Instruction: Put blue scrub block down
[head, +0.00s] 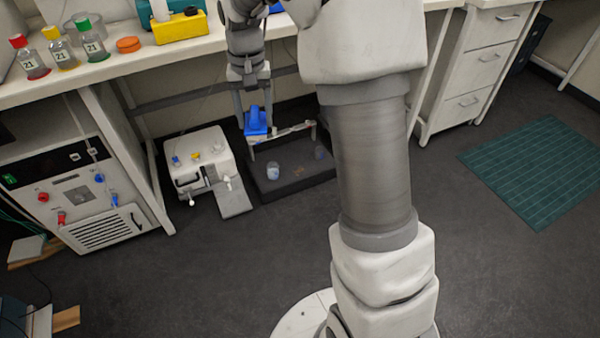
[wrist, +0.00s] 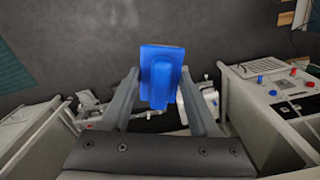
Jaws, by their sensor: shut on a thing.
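The blue scrub block (head: 256,122) is held between the two grey fingers of my gripper (head: 254,112), which points down below the bench edge. In the wrist view the block (wrist: 162,72) sits between the fingertips (wrist: 160,85), with a raised rib along its middle. In the head view it appears in front of the back left part of a dark tray-like unit (head: 292,187) on the floor. I cannot tell how high above the floor or the tray the block is.
A white device (head: 206,156) stands on the floor left of the dark tray. A white cabinet unit (head: 80,195) is further left. The bench (head: 215,42) overhangs behind, carrying bottles (head: 91,47). A green mat (head: 535,170) lies on the right. Grey floor in front is clear.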

